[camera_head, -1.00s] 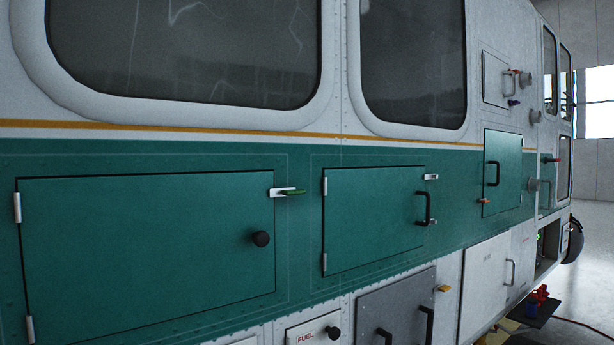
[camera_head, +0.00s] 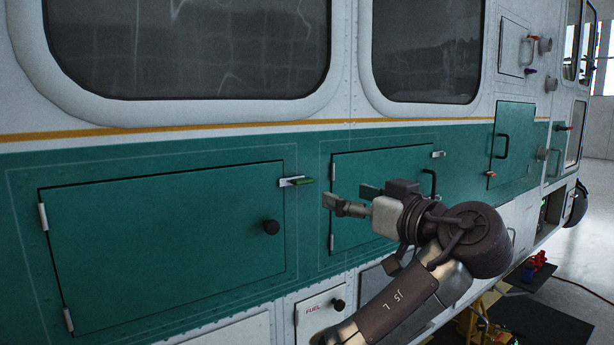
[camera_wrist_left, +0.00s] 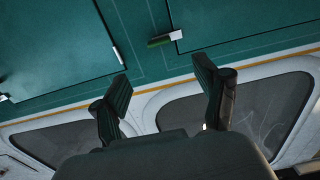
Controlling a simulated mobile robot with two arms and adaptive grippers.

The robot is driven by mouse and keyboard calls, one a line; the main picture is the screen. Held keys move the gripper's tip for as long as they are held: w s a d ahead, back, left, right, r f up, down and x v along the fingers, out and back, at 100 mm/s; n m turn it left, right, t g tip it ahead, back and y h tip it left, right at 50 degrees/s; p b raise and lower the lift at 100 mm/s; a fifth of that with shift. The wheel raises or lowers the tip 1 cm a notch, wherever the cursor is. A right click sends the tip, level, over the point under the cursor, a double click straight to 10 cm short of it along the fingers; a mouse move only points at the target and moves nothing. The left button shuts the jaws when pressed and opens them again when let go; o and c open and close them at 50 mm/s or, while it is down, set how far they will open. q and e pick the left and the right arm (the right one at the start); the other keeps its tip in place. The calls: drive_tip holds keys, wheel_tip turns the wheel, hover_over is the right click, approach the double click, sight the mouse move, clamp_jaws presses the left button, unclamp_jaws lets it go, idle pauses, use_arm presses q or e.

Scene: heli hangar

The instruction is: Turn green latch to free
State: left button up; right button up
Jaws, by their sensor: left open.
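The green latch (camera_head: 304,181) sits on a white plate at the upper right edge of the large green door (camera_head: 160,240). Its green handle points right, roughly level. In the left wrist view, which is upside down, the green latch (camera_wrist_left: 160,41) shows at the top middle, beyond the fingertips. My left gripper (camera_head: 349,196) is just right of the latch and a little lower, in front of the smaller green door (camera_head: 375,160). Its fingers are open and empty, and apart from the latch. The fingers also show in the left wrist view (camera_wrist_left: 162,82). My right gripper is not in view.
A black handle (camera_head: 429,183) on the smaller door is partly hidden behind my left arm. Windows (camera_head: 190,45) are above the yellow stripe. A white fuel panel (camera_head: 318,312) is below.

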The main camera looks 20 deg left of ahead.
sight(306, 183)
use_arm(q)
drive_tip(key=p+x, duration=0.6)
drive_tip(key=x, duration=0.5)
drive_tip(key=shift+w+a, duration=0.25)
drive_tip(key=shift+w+a+f, duration=0.15)
drive_tip(key=shift+w+a, duration=0.35)
drive_tip(key=shift+a, duration=0.05)
drive_tip(key=shift+c, duration=0.2)
drive_tip(key=c, duration=1.1)
